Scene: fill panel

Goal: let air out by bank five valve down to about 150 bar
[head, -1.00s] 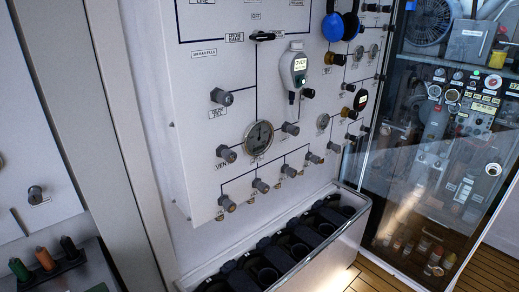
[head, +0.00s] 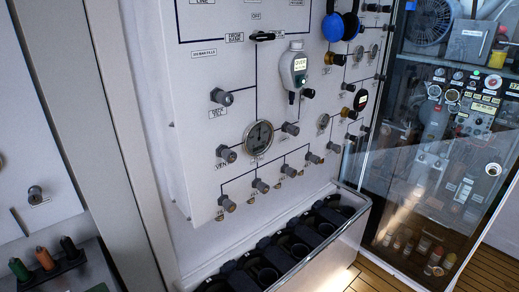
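The white fill panel (head: 205,130) fills the middle of the head view. A row of grey knob valves runs along its lower part, rising to the right: one at the lower left (head: 227,204), others (head: 261,186) (head: 289,171) (head: 313,158), and one at the right end (head: 334,147). Their small labels are too small to read, so I cannot tell which is bank five. A round dial gauge (head: 258,137) sits above the row; its reading is not legible. A grey device with a lit display (head: 294,68) hangs above it. Neither gripper is in view.
A black selector lever (head: 264,36) and blue-and-black ear defenders (head: 338,25) are higher on the panel. A bin with several dark round slots (head: 357,206) stands below it. A glass-fronted cabinet (head: 425,175) is at right. Coloured-handled tools (head: 44,258) stand at lower left.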

